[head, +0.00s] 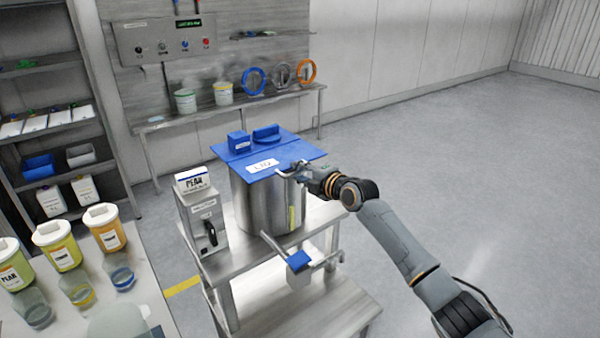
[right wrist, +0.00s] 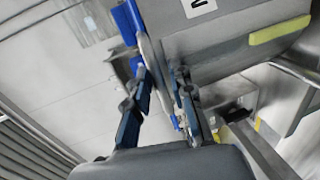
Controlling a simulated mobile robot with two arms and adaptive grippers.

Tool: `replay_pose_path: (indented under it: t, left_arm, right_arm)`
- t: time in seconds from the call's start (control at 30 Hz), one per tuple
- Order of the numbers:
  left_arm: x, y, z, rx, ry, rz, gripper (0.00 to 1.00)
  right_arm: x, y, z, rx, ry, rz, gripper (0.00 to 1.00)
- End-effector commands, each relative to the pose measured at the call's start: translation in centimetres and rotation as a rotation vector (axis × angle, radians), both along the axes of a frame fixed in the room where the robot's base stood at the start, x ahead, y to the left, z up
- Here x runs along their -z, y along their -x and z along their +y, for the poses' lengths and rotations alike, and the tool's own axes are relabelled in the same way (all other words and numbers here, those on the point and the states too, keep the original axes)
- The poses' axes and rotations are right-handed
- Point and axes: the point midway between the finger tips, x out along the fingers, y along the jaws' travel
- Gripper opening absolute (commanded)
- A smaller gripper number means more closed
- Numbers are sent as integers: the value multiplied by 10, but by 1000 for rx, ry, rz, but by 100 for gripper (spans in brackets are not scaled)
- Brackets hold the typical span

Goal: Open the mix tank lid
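The mix tank (head: 268,208) is a steel cylinder on a metal stand. Its flat blue lid (head: 287,157), with a white "LID" label, lies level across the top. A pale handle bar (head: 284,174) shows at the lid's front right edge. My right gripper (head: 299,172) is at this edge, coming from the right. In the right wrist view, its two dark fingers (right wrist: 162,95) are apart, with the lid's edge and pale bar (right wrist: 151,58) reaching between them. I cannot tell if either finger touches the bar. My left gripper is not in view.
A steel box (head: 202,222) with a black handle stands left of the tank. A valve with a blue part (head: 299,261) sticks out below the tank's front. A table with tubs and cups (head: 150,290) is at the lower left. The floor to the right is clear.

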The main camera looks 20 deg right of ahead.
Motion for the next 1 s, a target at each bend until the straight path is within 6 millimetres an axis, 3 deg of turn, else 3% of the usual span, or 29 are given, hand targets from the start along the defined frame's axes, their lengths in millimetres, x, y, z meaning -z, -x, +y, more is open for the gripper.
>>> replay_pose_path:
  t: [0.03,0.07,0.67,1.0]
  left_arm:
    - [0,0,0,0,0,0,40]
    - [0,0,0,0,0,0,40]
    - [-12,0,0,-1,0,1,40]
    - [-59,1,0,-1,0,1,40]
  right_arm:
    - [0,0,0,0,0,0,6]
    - [0,0,0,0,0,0,0]
    - [-9,0,-1,0,15,39,0]
    - [-51,-5,0,2,80,213,0]
